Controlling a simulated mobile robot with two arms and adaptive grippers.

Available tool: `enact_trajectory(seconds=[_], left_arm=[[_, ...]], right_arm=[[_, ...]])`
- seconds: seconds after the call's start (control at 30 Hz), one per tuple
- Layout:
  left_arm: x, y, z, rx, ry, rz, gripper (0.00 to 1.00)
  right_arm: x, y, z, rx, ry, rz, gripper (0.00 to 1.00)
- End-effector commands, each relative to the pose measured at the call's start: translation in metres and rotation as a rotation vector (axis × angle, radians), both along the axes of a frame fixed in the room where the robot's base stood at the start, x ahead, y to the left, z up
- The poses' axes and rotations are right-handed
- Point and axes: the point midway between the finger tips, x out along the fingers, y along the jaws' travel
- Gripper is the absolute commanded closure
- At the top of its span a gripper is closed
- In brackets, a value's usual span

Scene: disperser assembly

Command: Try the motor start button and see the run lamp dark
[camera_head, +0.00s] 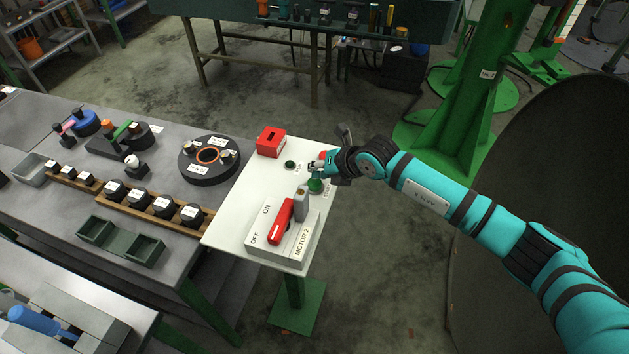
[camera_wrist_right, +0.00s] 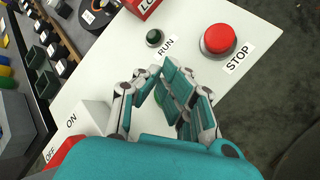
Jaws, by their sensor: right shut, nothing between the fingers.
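The white motor panel (camera_head: 230,215) stands on a green post. Its run lamp (camera_head: 290,165) is a small dark green dome with no glow; it also shows dark beside the RUN label in the wrist view (camera_wrist_right: 154,38). The green start button (camera_head: 316,186) is just below my right gripper (camera_head: 318,168). In the wrist view a bit of its green (camera_wrist_right: 160,97) shows between my right fingers (camera_wrist_right: 163,72), which are closed together and empty. They hide most of the button, and I cannot tell whether they touch it. My left gripper is not in view.
A red stop button (camera_wrist_right: 219,39) is beside the fingers. The MOTOR 2 switch with a red handle (camera_head: 281,222) and a red box (camera_head: 271,142) are on the panel. A grey bench (camera_head: 150,250) with parts adjoins it at the left. Open floor surrounds the post.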

Motion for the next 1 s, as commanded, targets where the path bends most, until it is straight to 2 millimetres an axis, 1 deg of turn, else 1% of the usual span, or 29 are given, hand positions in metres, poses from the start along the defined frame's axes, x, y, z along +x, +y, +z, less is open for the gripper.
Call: enact_trajectory(seconds=[0.2, 0.57, 1.0], left_arm=[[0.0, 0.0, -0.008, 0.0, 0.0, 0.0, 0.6], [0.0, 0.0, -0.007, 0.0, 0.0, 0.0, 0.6], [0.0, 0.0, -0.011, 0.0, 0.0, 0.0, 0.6]], right_arm=[[0.0, 0.0, -0.009, 0.0, 0.001, -0.001, 1.0], [0.0, 0.0, -0.008, 0.0, 0.0, 0.0, 1.0], [0.0, 0.0, -0.013, 0.0, 0.0, 0.0, 1.0]])
